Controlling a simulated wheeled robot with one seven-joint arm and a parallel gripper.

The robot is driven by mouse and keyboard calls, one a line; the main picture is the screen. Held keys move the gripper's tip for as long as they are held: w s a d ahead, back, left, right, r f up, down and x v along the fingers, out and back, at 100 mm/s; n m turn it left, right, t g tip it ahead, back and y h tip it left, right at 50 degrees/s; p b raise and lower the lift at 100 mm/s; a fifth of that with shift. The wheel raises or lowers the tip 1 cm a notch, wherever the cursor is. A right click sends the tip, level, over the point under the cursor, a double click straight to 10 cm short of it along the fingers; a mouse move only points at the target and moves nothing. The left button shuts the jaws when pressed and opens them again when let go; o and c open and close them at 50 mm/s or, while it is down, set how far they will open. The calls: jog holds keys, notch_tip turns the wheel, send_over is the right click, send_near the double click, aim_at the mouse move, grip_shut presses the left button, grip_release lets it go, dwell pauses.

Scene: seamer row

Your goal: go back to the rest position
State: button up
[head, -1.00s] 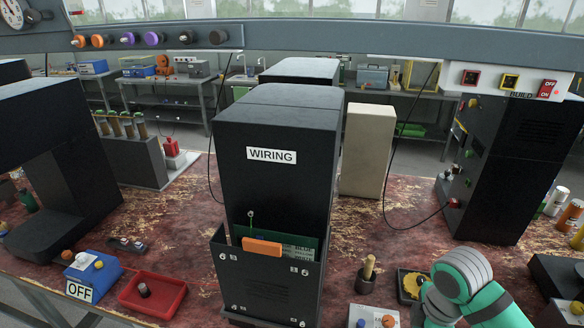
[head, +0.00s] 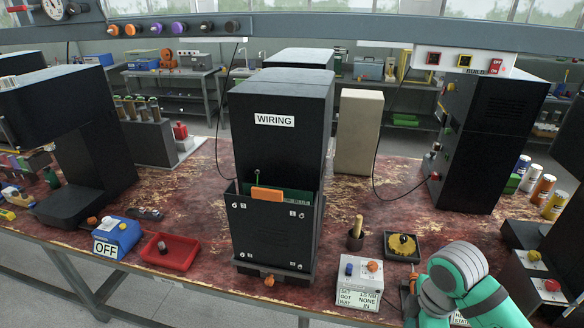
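My arm, in grey and green, shows at the lower right of the head view. My gripper at its end cannot be made out, so I cannot tell what it holds. In the middle of the bench (head: 205,225) stands a black cabinet labelled WIRING (head: 280,150). Its front pocket (head: 272,232) holds a green board (head: 300,195) with an orange piece (head: 267,194) at its top edge.
A blue OFF box (head: 118,235) and a red tray (head: 171,250) lie left of the cabinet. A white box with a small display (head: 356,280), a brush-like tool in a dark holder (head: 356,235) and a black tray (head: 388,246) lie right. Black machines (head: 75,135) (head: 480,140) flank the bench.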

jog(key=w+a+r+m+t+y, duration=0.2)
jog(key=w+a+t+y, duration=0.3)
jog(key=a, duration=0.6)
jog(key=w+a+r+m+t+y, duration=0.1)
jog(key=w+a+r+m+t, duration=0.15)
jog(key=w+a, duration=0.7)
jog(key=w+a+r+m+t+y, duration=0.1)
jog(key=w+a+r+t+y, duration=0.3)
jog(key=a, duration=0.9)
jog(key=s+f+m+t+h, duration=0.5)
jog(key=s+f+m+h, duration=0.65)
jog(key=s+f, duration=0.6)
jog(key=s+d+n, duration=0.1)
jog(key=s+d, duration=0.2)
jog(key=s, duration=0.9)
jog(key=s+d+n+g+y, duration=0.1)
jog(key=s+d, duration=0.2)
jog(key=s, duration=0.8)
jog(key=shift+s+d+f, duration=0.35)
jog(key=shift+f, duration=0.1)
